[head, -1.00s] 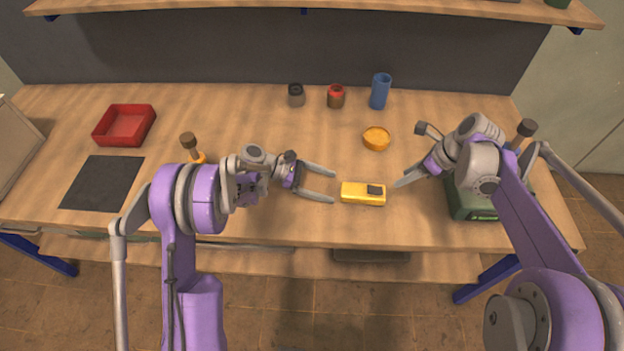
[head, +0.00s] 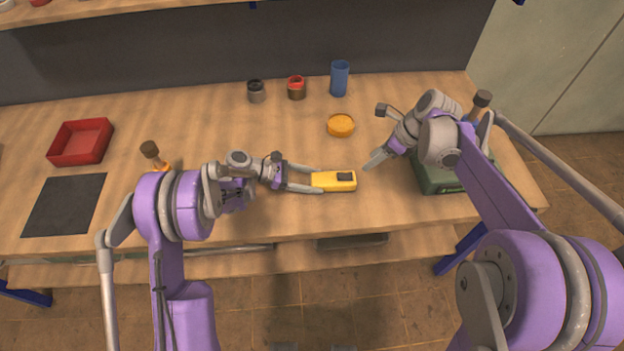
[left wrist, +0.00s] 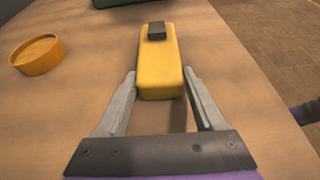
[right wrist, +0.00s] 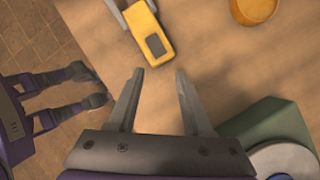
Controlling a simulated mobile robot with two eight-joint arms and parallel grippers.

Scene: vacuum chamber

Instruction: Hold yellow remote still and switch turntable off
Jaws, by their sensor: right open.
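The yellow remote (head: 322,188) lies flat near the table's front edge, with a dark raised block on its right part; it also shows in the right wrist view (right wrist: 141,25). My left gripper (head: 318,181) has its fingers along both sides of the remote's left end, seemingly touching it; the left wrist view (left wrist: 160,75) shows this too. My right gripper (head: 370,162) is open and empty, just right of the remote, apart from it. A green box (head: 432,184), with a round grey disc in the right wrist view (right wrist: 285,162), may be the turntable; my right arm partly hides it.
An orange round dish (head: 340,125) stands behind the remote. A blue cup (head: 340,79) and two small jars (head: 257,92) stand at the back. A red tray (head: 80,143) and dark mat (head: 63,205) lie at the left.

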